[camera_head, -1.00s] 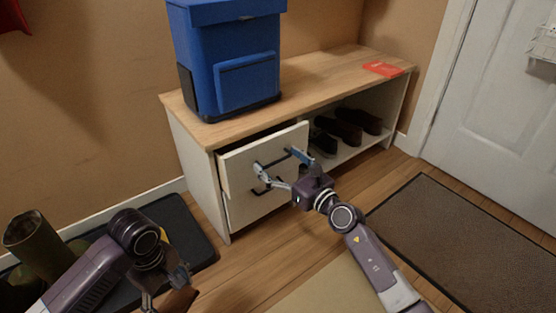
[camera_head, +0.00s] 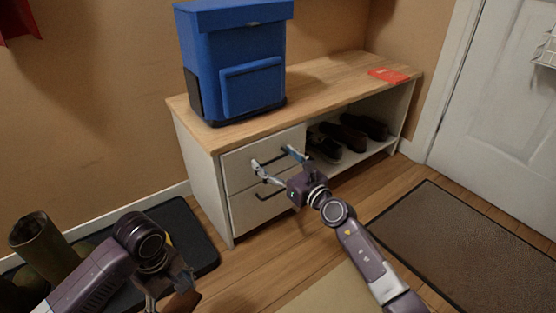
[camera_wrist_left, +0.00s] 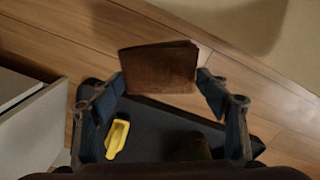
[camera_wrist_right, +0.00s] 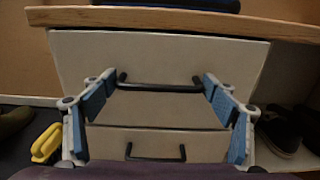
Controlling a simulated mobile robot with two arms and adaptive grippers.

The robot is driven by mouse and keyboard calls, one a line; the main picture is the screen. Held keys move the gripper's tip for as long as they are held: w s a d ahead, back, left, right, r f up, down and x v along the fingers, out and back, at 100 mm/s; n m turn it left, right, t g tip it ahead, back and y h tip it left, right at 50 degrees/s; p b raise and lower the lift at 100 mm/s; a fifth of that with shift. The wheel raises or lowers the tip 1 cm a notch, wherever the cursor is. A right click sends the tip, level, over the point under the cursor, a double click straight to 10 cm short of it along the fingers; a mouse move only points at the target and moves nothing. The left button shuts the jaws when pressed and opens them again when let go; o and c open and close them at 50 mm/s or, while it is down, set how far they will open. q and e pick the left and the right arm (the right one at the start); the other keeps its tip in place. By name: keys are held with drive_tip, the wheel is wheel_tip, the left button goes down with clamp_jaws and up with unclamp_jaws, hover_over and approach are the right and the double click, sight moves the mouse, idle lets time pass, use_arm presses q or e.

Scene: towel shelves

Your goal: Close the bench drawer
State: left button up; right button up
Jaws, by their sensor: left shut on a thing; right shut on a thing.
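The bench (camera_head: 196,162) has two stacked white drawers on its left side. The upper drawer (camera_head: 237,171) looks flush or nearly flush with the bench front. Its dark bar handle (camera_wrist_right: 160,87) lies between the fingers of my right gripper (camera_head: 272,157). In the right wrist view, that gripper (camera_wrist_right: 163,83) is shut on the handle, one finger at each end. The lower drawer (camera_wrist_right: 110,146) is in. My left gripper (camera_wrist_left: 160,85) is shut on a flat brown wallet-like object (camera_wrist_left: 158,68), held above the floor at the head view's lower left.
A blue cooler-like box (camera_head: 240,65) and a red flat item (camera_head: 388,75) sit on the bench top. Dark shoes (camera_head: 345,135) stand in the open shelf. Boots (camera_head: 40,245) stand on a black mat (camera_head: 190,230) at left. A yellow object (camera_wrist_left: 117,137) lies on that mat.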

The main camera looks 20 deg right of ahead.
drive_tip(key=shift+r, duration=0.15)
drive_tip(key=o, duration=1.3)
drive_tip(key=shift+w, duration=0.1)
drive_tip(key=o, duration=0.4)
drive_tip(key=shift+w+a, duration=0.1)
drive_tip(key=v, duration=1.2)
